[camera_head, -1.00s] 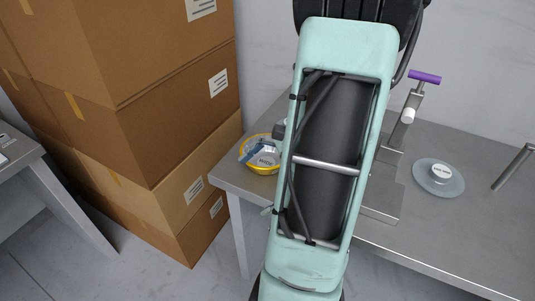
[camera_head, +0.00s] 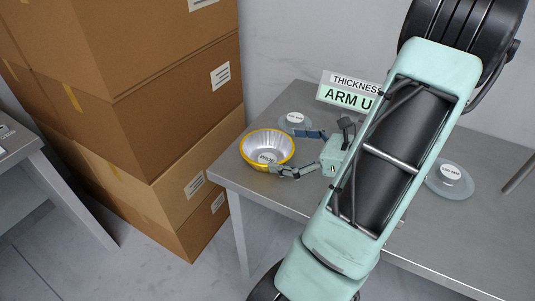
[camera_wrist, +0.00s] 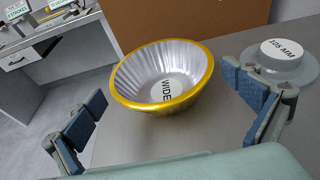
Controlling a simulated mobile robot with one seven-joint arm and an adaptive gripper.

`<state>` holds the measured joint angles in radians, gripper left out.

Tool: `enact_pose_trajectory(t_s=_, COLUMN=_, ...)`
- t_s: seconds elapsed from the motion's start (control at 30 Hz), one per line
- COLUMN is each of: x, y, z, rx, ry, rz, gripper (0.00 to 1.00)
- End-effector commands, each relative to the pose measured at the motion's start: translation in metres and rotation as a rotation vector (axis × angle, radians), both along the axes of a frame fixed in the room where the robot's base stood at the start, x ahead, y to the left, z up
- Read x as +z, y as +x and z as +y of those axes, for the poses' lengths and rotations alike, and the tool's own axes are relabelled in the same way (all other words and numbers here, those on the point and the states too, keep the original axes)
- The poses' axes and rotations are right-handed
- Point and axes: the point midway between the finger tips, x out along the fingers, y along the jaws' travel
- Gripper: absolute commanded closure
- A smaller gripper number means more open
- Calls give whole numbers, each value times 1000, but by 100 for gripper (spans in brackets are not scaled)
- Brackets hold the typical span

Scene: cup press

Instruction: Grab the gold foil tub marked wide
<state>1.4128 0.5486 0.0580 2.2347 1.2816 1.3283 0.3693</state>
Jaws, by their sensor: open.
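The gold foil tub (camera_head: 267,149) sits upright near the left end of the grey table, with a gold rim, a silvery fluted inside and a white label. In the wrist view the tub (camera_wrist: 164,76) shows the label reading WIDE. My gripper (camera_head: 303,153) is open and just to the right of the tub in the head view. In the wrist view the two fingers of my gripper (camera_wrist: 160,104) are spread wide, one on each side of the tub's near side. The tub stands beyond the fingertips, and nothing is held.
Another disc (camera_head: 449,180) lies farther right. A sign (camera_head: 347,92) stands at the back. Stacked cardboard boxes (camera_head: 165,110) rise left of the table.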

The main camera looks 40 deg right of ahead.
Motion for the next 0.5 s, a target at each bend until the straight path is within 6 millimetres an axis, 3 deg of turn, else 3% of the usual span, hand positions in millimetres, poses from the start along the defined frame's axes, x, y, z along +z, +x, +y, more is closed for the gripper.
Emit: enact_pose_trajectory(t_s=0.5, x=-18, y=48, z=22, rx=2, ry=-1, rz=3, gripper=0)
